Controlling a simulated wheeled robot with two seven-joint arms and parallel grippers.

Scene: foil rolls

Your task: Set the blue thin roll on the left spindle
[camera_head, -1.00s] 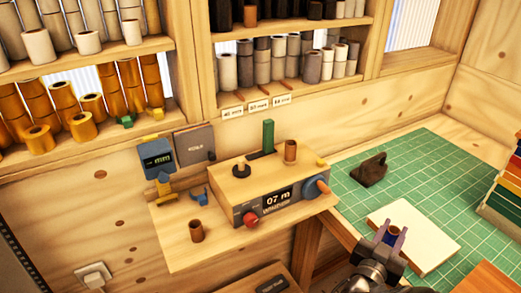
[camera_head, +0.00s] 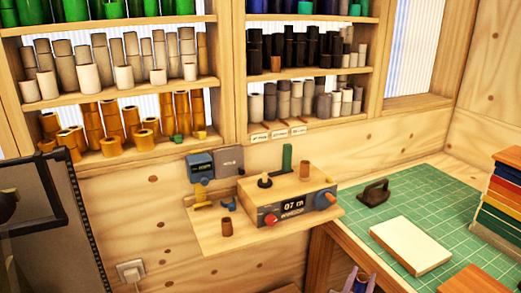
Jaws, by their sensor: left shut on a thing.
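My left gripper (camera_head: 361,281) shows only by its purple fingertips at the bottom edge, in front of the wooden bench and below the white board. It is shut on a small roll that is mostly cut off by the frame; a bit of blue shows between the fingers. The winder box (camera_head: 290,204) stands on a wooden shelf. A brown core (camera_head: 304,171) stands at the right of the top. My right gripper is not in view.
A loose brown core (camera_head: 227,227) stands on the wooden shelf (camera_head: 205,240) left of the winder. A white board (camera_head: 410,245) and a dark tool (camera_head: 374,192) lie on the green mat (camera_head: 440,205).

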